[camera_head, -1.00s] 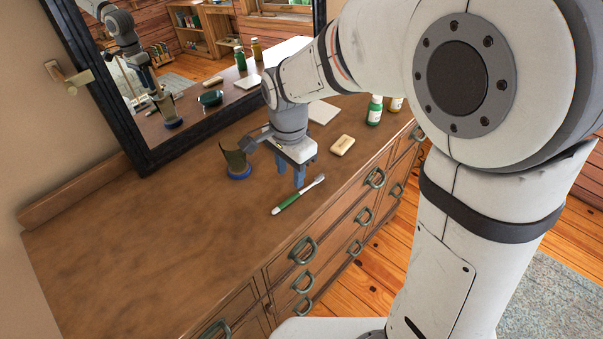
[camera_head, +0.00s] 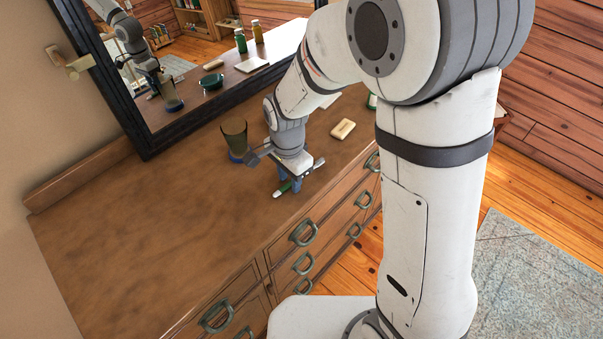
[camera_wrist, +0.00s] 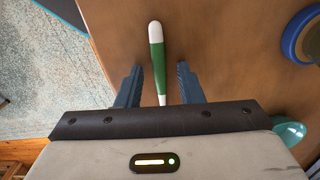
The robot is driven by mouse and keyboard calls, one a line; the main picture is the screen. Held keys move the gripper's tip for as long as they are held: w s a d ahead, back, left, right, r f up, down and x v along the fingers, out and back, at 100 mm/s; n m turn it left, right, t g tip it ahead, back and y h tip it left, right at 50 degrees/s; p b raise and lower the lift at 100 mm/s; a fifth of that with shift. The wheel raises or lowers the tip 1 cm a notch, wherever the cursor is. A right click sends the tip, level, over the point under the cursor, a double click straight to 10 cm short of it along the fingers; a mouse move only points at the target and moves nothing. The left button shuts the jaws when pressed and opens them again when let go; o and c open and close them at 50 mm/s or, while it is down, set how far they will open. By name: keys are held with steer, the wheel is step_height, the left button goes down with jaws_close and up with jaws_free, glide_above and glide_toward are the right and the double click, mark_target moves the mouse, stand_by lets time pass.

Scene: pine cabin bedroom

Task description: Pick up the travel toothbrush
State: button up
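The travel toothbrush, green and white, lies on the wooden dresser top (camera_head: 130,240) near its front edge. In the wrist view the toothbrush (camera_wrist: 157,58) runs lengthwise between my two blue fingers, with a gap on each side. My gripper (camera_wrist: 155,85) is open and low over it. The middle of the toothbrush is hidden by the fingers in the head view.
A soap bar (camera_head: 343,129) lies to the right. The mirror (camera_head: 205,70) rises at the back. The dresser's left part is clear.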

jaws_close()
steer(key=shift+r, duration=0.15)
